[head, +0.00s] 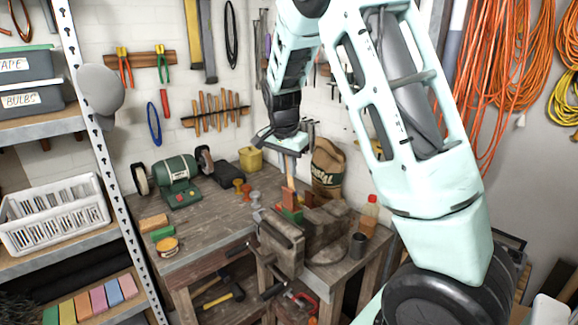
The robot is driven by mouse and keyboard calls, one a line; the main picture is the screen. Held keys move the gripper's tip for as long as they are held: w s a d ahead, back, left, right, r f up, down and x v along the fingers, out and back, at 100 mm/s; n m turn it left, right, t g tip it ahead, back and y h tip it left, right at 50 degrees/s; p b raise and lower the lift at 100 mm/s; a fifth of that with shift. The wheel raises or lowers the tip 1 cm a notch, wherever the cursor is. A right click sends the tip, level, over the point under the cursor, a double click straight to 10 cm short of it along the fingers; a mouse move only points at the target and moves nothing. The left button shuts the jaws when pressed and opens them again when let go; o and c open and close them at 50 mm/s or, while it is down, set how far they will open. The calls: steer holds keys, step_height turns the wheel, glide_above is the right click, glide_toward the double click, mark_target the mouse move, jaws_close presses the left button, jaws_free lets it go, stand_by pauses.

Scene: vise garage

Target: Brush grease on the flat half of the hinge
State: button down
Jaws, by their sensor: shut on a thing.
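My gripper (290,147) points down above the vise and is shut on a slim upright thing, probably the brush (291,182), with a wood-coloured lower part. A grey bench vise (283,241) stands at the front of the workbench. A small reddish-brown piece (289,200) and a green piece (292,215) sit at the vise jaws, right below the held thing. I cannot tell which of them is the hinge, or whether the held thing touches them.
A metal shelf (100,160) stands left. The bench middle, left of the vise, is fairly clear.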

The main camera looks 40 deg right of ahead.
steer(key=shift+s, duration=0.1)
steer(key=shift+s, duration=0.65)
steer(key=shift+w, duration=0.15)
steer(key=shift+w+f, duration=0.15)
steer(key=shift+w, duration=0.45)
steer(key=shift+s, duration=0.1)
steer(key=shift+s, duration=0.65)
steer(key=shift+w, duration=0.25)
steer(key=shift+w+p, duration=0.35)
steer(key=shift+w, duration=0.2)
